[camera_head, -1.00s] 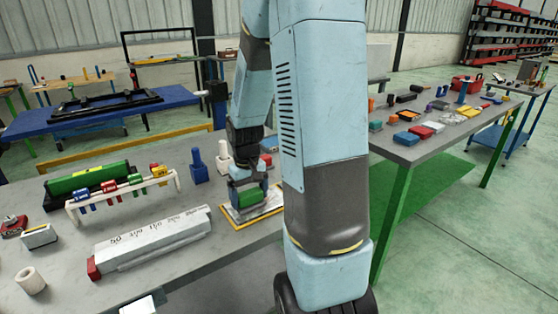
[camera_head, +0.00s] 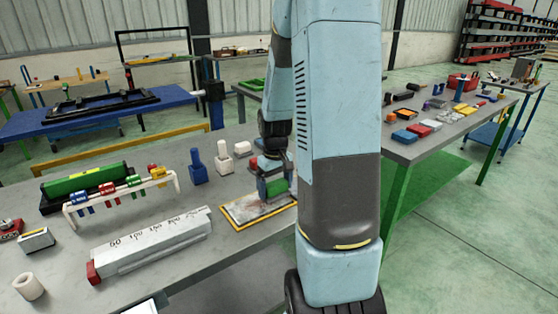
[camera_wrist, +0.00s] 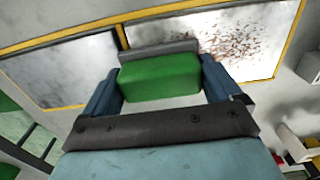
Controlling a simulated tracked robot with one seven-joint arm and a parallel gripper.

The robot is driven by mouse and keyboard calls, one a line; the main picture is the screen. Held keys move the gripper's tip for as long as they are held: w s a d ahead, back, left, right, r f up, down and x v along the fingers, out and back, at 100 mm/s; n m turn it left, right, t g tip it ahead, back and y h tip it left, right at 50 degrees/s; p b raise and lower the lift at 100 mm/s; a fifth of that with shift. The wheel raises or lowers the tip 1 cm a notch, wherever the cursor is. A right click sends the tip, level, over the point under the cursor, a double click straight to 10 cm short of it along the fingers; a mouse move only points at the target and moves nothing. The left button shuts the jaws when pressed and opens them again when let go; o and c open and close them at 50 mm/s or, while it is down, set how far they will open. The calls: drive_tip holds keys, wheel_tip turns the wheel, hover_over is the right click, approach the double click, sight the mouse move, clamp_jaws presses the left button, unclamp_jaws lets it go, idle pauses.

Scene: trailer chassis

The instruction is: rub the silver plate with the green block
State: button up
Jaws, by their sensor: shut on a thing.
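The green block (camera_head: 276,187) is held between the fingers of my gripper (camera_head: 273,178), at the right part of the plate. The wrist view shows the block (camera_wrist: 160,77) with a dark grey strip along its far edge. My gripper (camera_wrist: 160,88) is shut on it, one blue finger at each end. I cannot tell whether the block touches the plate.
A white ruler-marked bar (camera_head: 150,243) lies left of the plate. My arm hides the area right of the plate. A second table (camera_head: 430,145) stands right.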

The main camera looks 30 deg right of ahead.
drive_tip(key=shift+w+d+r, duration=0.1)
drive_tip(key=shift+d+r, duration=0.05)
drive_tip(key=shift+d, duration=0.25)
drive_tip(key=shift+r, duration=4.05)
drive_tip(key=shift+a+f, duration=0.1)
drive_tip(key=shift+f, duration=0.05)
